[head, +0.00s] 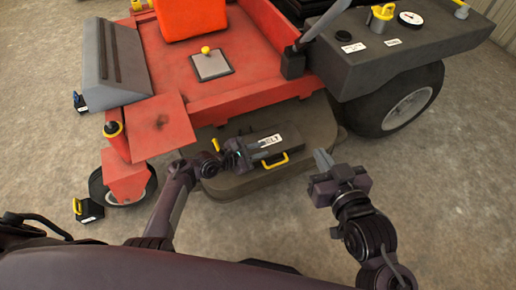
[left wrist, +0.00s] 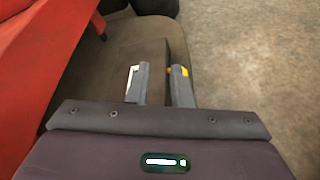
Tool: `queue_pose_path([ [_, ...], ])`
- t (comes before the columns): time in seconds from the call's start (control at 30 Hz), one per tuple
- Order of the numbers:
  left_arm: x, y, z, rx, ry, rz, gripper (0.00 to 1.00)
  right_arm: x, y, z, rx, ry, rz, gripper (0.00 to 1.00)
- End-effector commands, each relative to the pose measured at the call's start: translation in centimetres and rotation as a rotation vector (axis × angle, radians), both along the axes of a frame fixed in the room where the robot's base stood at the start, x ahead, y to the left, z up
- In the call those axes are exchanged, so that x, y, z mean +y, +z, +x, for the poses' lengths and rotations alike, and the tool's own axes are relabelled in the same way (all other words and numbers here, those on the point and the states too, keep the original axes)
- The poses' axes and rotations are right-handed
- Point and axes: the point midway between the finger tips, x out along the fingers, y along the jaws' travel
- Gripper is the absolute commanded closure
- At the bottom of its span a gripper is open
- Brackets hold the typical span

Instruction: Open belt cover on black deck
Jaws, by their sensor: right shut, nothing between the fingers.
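The belt cover (head: 268,144) is a dark flat lid with a white label and a yellow handle (head: 274,161) on its front side. It lies closed on the black deck (head: 235,188) of a red mower. My left gripper (head: 246,153) is at the left end of the cover. Whether the fingers touch the cover is unclear. My right gripper (head: 323,160) is shut and empty, right of the deck.
The mower's red body (head: 205,105) rises behind the deck. A small yellow lever (head: 215,144) stands left of my left gripper. A large rear wheel (head: 405,105) is at the right, a front caster wheel (head: 125,190) at the left. The concrete floor at the right is clear.

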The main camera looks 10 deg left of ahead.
Motion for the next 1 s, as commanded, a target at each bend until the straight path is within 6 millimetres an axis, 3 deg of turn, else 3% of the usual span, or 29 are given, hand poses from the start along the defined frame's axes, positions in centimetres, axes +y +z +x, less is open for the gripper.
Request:
queue_pose_path([
  [0.2,0.2,0.1,-0.1,0.000,0.000,0.000,0.80,-0.1,-0.8,-0.3,0.036,0.003,-0.015,1.00],
  [0.73,0.2,0.1,-0.2,-0.016,-0.007,0.024,0.80,-0.1,-0.8,-0.3,0.034,0.002,-0.014,1.00],
  [0.87,0.8,0.1,-0.9,-0.131,-0.057,0.197,0.80,-0.1,-0.8,-0.3,0.034,0.002,-0.014,1.00],
  [1.0,1.2,1.2,-2.5,-0.384,-0.187,0.558,0.80,0.0,-0.8,-0.3,0.034,0.002,-0.014,1.00],
])
